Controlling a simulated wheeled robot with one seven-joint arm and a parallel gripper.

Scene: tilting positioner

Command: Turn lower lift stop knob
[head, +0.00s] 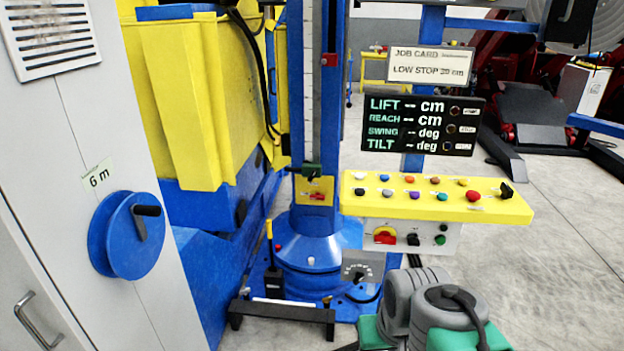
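A blue column (341,110) stands in the middle of the head view with a pale vertical scale (308,75) on its front. A dark green block (311,172) sits at the lower end of the scale. Just below it is a yellow plate (314,184) with a red part (317,196) on it. A small red piece (329,60) sits higher on the column. I cannot tell for sure which of these is the lower lift stop knob. Grey and green parts of my own arm show at the bottom right. My gripper's fingers are not visible.
A job card (430,65) reads "LOW STOP", apparently 20 cm. The display (423,124) shows dashes for lift, reach, swing and tilt. A yellow button panel (430,203) juts out right of the column. A grey cabinet (60,130) with a blue handwheel (112,243) stands left.

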